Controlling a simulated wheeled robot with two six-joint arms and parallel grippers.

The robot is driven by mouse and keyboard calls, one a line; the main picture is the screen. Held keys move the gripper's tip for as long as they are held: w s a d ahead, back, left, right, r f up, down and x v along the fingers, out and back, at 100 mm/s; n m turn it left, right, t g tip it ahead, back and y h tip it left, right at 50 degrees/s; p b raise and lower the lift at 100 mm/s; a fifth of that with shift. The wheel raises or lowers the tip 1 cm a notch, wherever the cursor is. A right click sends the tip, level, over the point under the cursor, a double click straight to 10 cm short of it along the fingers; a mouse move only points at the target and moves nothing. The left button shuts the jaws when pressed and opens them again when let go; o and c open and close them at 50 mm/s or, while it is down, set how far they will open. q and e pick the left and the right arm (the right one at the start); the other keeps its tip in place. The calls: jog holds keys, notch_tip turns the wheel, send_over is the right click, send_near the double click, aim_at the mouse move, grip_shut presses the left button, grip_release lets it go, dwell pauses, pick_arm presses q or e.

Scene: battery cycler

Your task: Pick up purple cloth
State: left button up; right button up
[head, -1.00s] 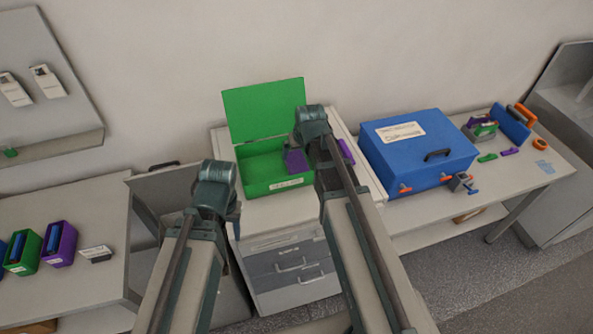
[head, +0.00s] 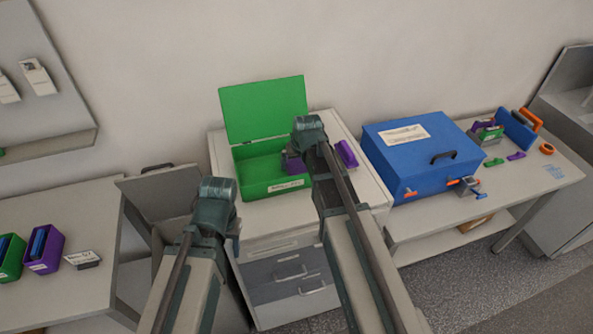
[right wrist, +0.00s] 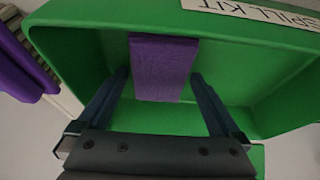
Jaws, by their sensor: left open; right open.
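The purple cloth (head: 295,168) is in the open green box (head: 273,189), which stands on the drawer cabinet. My right gripper (head: 288,160) is at the box and partly covers the cloth. In the right wrist view the cloth (right wrist: 163,70) is an upright purple rectangle between the two open fingers of my right gripper (right wrist: 160,76), with gaps on both sides. The box (right wrist: 275,100) carries a SPILL KIT label. My left gripper (head: 235,238) is open and empty, in front of the cabinet and away from the box; its fingers are partly hidden by its wrist.
Another purple item (head: 346,153) lies just right of the green box; it also shows in the right wrist view (right wrist: 22,62). The box's raised lid (head: 264,109) stands behind. A blue case (head: 422,156) is on the right table, and a purple bin (head: 43,249) on the left table.

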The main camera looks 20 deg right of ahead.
aim_at(297, 164)
jog(key=shift+r, duration=0.1)
jog(key=shift+c, duration=0.3)
jog(key=c, duration=1)
jog(key=shift+r, duration=0.1)
notch_tip(297, 164, up, 10)
jog(key=p, duration=1)
jog(key=o, duration=0.8)
jog(key=c, duration=0.7)
jog(key=shift+o, duration=0.2)
